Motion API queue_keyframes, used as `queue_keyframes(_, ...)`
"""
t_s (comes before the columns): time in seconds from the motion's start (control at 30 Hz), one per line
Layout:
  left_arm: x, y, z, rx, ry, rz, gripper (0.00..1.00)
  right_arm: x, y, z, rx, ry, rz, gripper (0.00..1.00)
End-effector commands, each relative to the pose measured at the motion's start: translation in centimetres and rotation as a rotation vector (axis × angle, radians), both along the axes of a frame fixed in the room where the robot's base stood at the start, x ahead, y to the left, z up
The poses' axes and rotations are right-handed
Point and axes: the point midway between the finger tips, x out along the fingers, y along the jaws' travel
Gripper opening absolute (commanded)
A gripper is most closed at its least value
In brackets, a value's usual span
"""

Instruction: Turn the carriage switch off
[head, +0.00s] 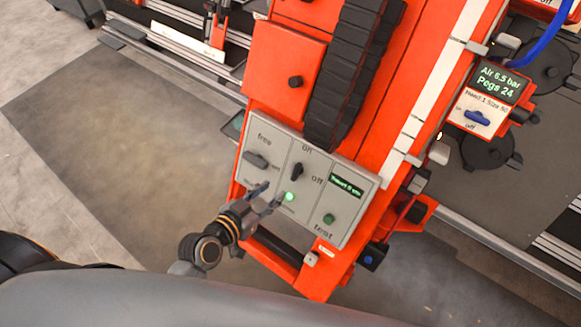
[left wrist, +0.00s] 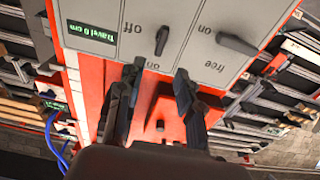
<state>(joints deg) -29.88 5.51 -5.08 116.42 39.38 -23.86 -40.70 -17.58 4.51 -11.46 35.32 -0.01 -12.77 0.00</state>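The carriage switch (head: 296,170) is a dark turn handle in the middle section of a grey control panel (head: 351,207), between the labels "on" and "off". Its handle points towards "on". A green lamp (head: 290,197) below it is lit. My left gripper (head: 275,192) is open and empty in front of the panel's lower left part, near the lamp. In the left wrist view, where the panel appears upside down, the switch (left wrist: 162,40) stands just beyond the gap between the open fingers (left wrist: 160,70), apart from them. My right gripper is not in view.
Left of the switch is another dark handle (head: 255,160) marked "free". Right of it are a "Travel 0 cm" display (head: 346,186) and a green "test" button (head: 329,218). A black cable chain (head: 345,80) lies above the panel. Another switch box (head: 478,115) is at the right.

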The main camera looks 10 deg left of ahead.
Motion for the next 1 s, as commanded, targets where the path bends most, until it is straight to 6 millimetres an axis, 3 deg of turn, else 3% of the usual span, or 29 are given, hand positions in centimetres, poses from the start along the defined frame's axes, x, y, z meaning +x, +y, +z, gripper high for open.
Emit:
queue_keyframes(0.3, 6.0, -2.4, -2.5, -0.003, -0.001, 0.002, 0.36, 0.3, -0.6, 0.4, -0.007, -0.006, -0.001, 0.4)
queue_keyframes(0.5, 8.5, -3.4, -3.7, -0.002, 0.0, 0.002, 0.36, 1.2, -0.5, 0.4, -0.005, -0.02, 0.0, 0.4)
queue_keyframes(0.97, 9.5, -3.8, -4.2, 0.0, 0.0, 0.001, 0.36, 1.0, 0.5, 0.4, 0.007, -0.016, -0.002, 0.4)
queue_keyframes(1.0, 9.5, -3.8, -4.2, 0.0, 0.0, 0.001, 0.28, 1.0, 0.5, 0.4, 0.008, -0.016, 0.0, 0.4)
